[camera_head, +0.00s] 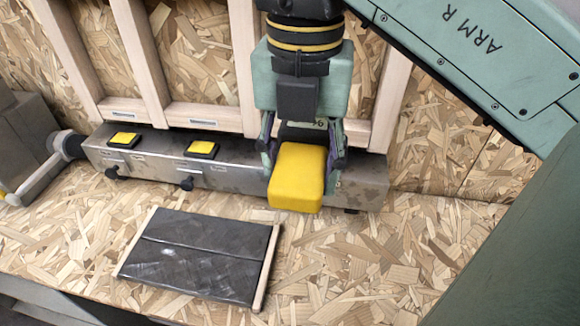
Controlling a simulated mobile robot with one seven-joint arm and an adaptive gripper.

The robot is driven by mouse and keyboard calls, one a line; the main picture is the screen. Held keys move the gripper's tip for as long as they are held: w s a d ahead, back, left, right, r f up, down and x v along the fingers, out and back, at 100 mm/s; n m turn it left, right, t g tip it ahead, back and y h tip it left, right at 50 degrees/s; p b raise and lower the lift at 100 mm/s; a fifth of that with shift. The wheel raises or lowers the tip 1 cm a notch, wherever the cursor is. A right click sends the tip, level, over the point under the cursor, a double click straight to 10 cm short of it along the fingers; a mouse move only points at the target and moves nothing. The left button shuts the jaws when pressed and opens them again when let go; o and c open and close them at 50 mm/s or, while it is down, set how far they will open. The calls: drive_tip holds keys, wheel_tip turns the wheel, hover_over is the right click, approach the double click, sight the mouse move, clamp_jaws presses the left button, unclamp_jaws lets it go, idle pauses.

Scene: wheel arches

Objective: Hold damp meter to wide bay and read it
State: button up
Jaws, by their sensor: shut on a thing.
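My gripper (301,155) is shut on a yellow block-shaped thing (297,178), which looks like the damp meter. One finger lies on each side of it. No display or reading shows on the faces in view. A pale timber stud frame (245,70) stands against the chipboard wall. Its widest bay (362,60) is at the right, between the third and fourth studs, and is mostly hidden by my gripper and arm. The meter is in front of this bay, low down, over a grey metal box rail (235,172). I cannot tell whether it touches the rail.
The rail runs along the frame's foot and carries two yellow-topped pads (201,149) and small dark knobs. A dark metal panel with wooden side strips (267,268) lies on the chipboard bench (370,270). Grey equipment (25,145) stands far left. The bench's right front is clear.

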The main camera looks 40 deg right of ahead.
sight(306, 129)
drive_tip(key=shift+w+d+r, duration=0.15)
drive_tip(key=shift+w+d, duration=0.05)
drive_tip(key=shift+w, duration=0.1)
drive_tip(key=shift+w+d, duration=0.4)
drive_tip(key=shift+d, duration=0.2)
drive_tip(key=w+d+p, duration=0.1)
drive_tip(key=w+d, duration=0.6)
drive_tip(key=d, duration=0.1)
drive_tip(key=shift+w+d+p, duration=0.25)
drive_tip(key=shift+d+p, duration=0.05)
drive_tip(key=shift+p, duration=0.1)
drive_tip(key=shift+o, duration=0.2)
drive_tip(key=shift+w+d, duration=0.3)
idle(0.6)
drive_tip(key=shift+s+a+b, duration=0.35)
drive_tip(key=shift+c, duration=0.2)
drive_tip(key=s+a+b, duration=0.1)
drive_tip(key=s+a, duration=0.1)
drive_tip(key=a, duration=0.1)
drive_tip(key=s+a+b, duration=0.1)
drive_tip(key=s+a, duration=0.2)
drive_tip(key=shift+s+a, duration=0.1)
drive_tip(key=shift+s, duration=0.15)
drive_tip(key=shift+s+a+r, duration=0.1)
drive_tip(key=shift+s+a, duration=0.15)
drive_tip(key=shift+a, duration=0.1)
